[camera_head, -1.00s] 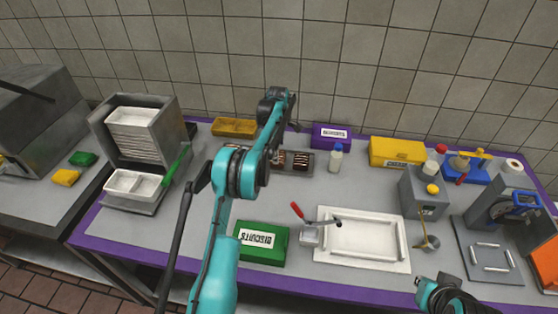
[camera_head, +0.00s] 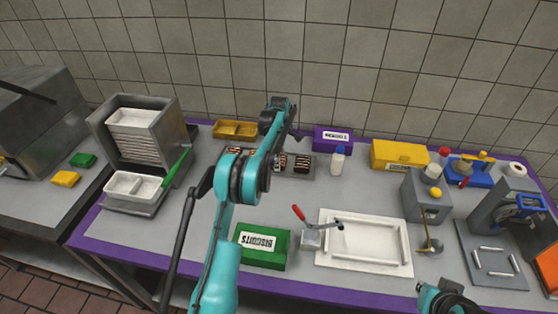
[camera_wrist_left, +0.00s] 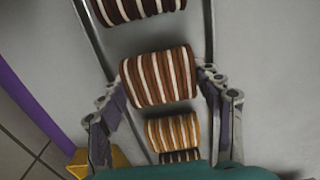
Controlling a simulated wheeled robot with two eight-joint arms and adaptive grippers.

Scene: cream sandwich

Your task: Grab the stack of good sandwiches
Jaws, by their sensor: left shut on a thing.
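My left gripper (camera_wrist_left: 163,82) reaches down over a tray (camera_wrist_left: 209,25) of striped sandwich stacks. Its two fingers are closed against the ends of a brown-and-cream stack (camera_wrist_left: 160,78), which lies between them. Another brown-and-cream stack (camera_wrist_left: 135,8) lies beyond it. A golden-and-cream stack (camera_wrist_left: 173,132) and a dark one (camera_wrist_left: 180,156) lie on the near side. In the head view, two dark stacks show near the left wrist, one at the tray's right end (camera_head: 302,163); my arm hides part of the row. My right gripper (camera_head: 450,300) is at the bottom edge, its fingers mostly cut off.
A yellow tray (camera_head: 235,129) and purple box (camera_head: 332,138) stand behind the sandwiches, a white bottle (camera_head: 338,160) to the right. A plate rack (camera_head: 138,140) stands left.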

